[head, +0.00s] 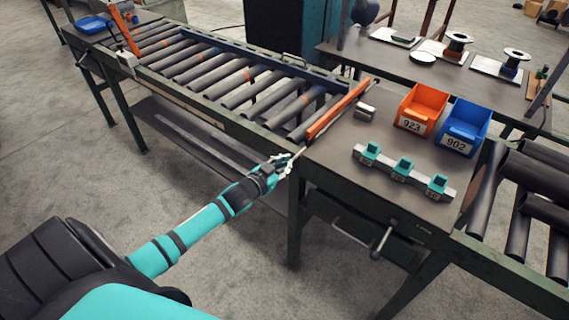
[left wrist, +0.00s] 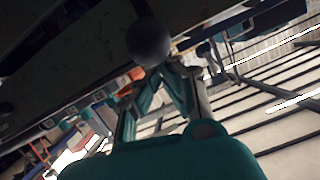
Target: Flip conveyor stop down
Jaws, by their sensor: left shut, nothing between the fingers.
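An orange stop bar (head: 338,110) runs across the near-right end of the roller conveyor (head: 225,75), where the rollers meet the bench top. I cannot tell for sure whether it is raised or lowered. My left gripper (head: 287,160) is shut and empty, at the conveyor's front edge just below the bar's near end. A thin pale rod (head: 300,150) shows by its fingertips. In the left wrist view, a dark round knob (left wrist: 148,42) is close to the fingertips (left wrist: 163,68) of my left gripper; touching or apart is unclear. My right gripper is out of view.
A second orange bar (head: 124,30) stands at the conveyor's far left end. The bench holds an orange bin (head: 422,106), a blue bin (head: 466,124) and a rail with teal fixtures (head: 403,170). A vise handle (head: 380,240) juts out in front. Floor at left is clear.

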